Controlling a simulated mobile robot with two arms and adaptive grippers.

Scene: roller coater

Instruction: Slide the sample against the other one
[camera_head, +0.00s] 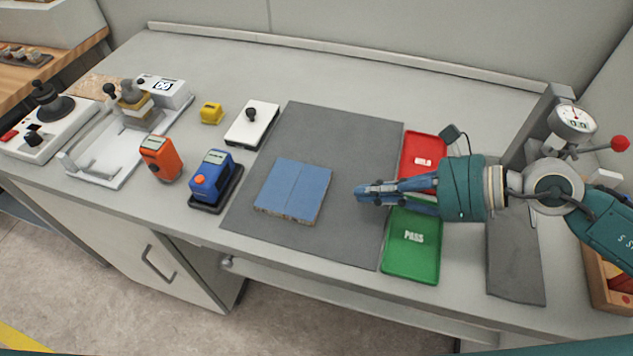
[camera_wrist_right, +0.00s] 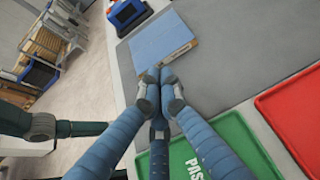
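Two blue panel samples lie flat side by side on the grey mat (camera_head: 345,130): the left sample (camera_head: 277,187) and the right sample (camera_head: 309,192). Only a thin line shows between them; I cannot tell whether they fully touch. The samples' front edges look brown. They also show in the right wrist view as a blue surface (camera_wrist_right: 160,42). My right gripper (camera_head: 362,194) is to the right of the samples, apart from them, pointing left. Its fingers are together and hold nothing; the fingertips also meet in the wrist view (camera_wrist_right: 158,75).
A green PASS tray (camera_head: 411,262) and a red tray (camera_head: 424,148) lie under and beside my right gripper. A blue device (camera_head: 212,176), an orange device (camera_head: 160,158) and a white block with a black knob (camera_head: 252,124) stand left. A dial gauge stand (camera_head: 573,120) is at right.

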